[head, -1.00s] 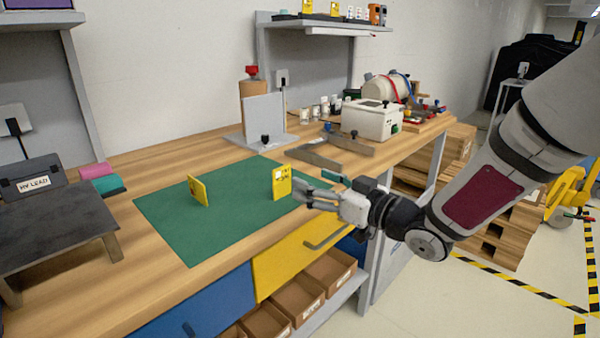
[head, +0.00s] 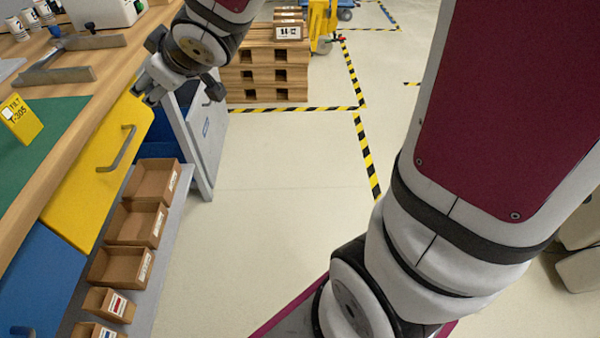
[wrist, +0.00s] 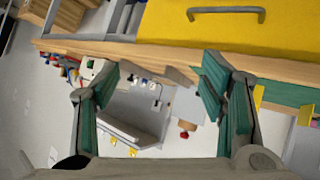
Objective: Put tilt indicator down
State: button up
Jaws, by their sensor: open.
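The tilt indicator (head: 20,119), a yellow plate lettered TILT T-305, stands upright on the green mat (head: 60,118) at the left edge of the head view. My gripper (head: 148,92) is by the bench's front edge, to the right of the indicator and apart from it. In the wrist view my gripper (wrist: 160,88) has its green-padded fingers spread wide with nothing between them. A yellow sliver (wrist: 258,97) shows beside the right finger there, mostly hidden; I cannot tell which plate it is.
The wooden bench top (head: 112,98) has a yellow drawer (head: 95,175) under it. A grey angled bracket (head: 75,60) lies on it. Cardboard bins (head: 135,225) sit on a low shelf. Wooden pallets (head: 265,75) stand beyond the bench. The floor (head: 270,200) to the right is clear.

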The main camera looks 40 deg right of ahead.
jog(key=s+d+m+g+h, duration=0.2)
jog(key=s+d, duration=0.2)
jog(key=s, duration=0.4)
jog(key=s+d+m+g+h, duration=0.25)
jog(key=s+d, duration=0.25)
jog(key=s, duration=0.4)
jog(key=s+a+m+g+y, duration=0.1)
jog(key=s+g, duration=0.4)
jog(key=s, duration=1.4)
jog(key=shift+s+a+f+m+g+y, duration=0.4)
jog(key=shift+a+y, duration=0.15)
jog(key=shift+a, duration=0.45)
notch_tip(320, 180, up, 21)
jog(key=t+p, duration=0.3)
jog(key=p, duration=1.6)
jog(key=shift+a, duration=0.2)
jog(key=shift+w+t, duration=0.15)
jog(key=shift+t, duration=0.1)
